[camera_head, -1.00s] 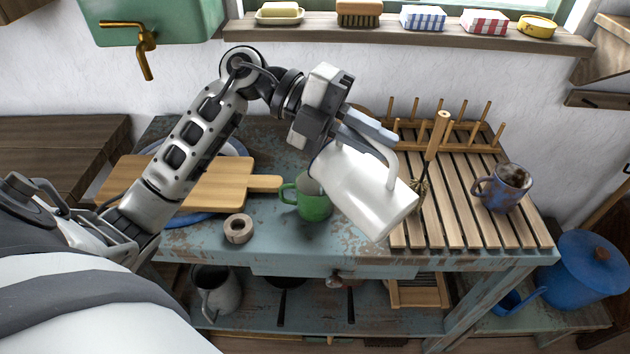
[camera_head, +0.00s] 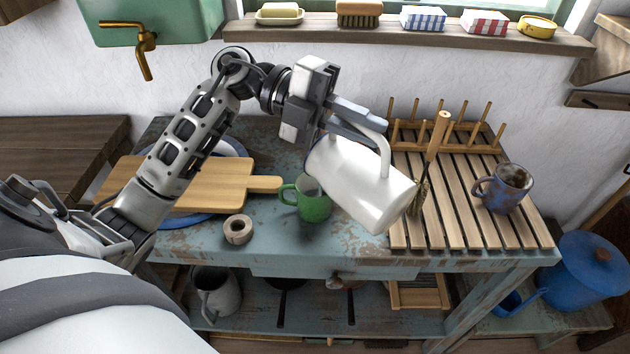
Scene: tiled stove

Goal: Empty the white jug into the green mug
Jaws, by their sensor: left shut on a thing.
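The white jug (camera_head: 358,187) is held in the air, tilted far over, its base towards the lower right and its mouth end towards the upper left above the green mug. My left gripper (camera_head: 360,122) is shut on the jug by its handle side. The green mug (camera_head: 313,203) stands upright on the worn blue table, just left of and below the jug, its handle to the left. The jug overlaps the mug's right side. The jug's mouth is turned away and no stream of liquid shows. My right gripper is out of view.
A wooden board (camera_head: 225,183) lies left of the mug, over a blue-rimmed plate. A wooden ring (camera_head: 238,229) lies near the front edge.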

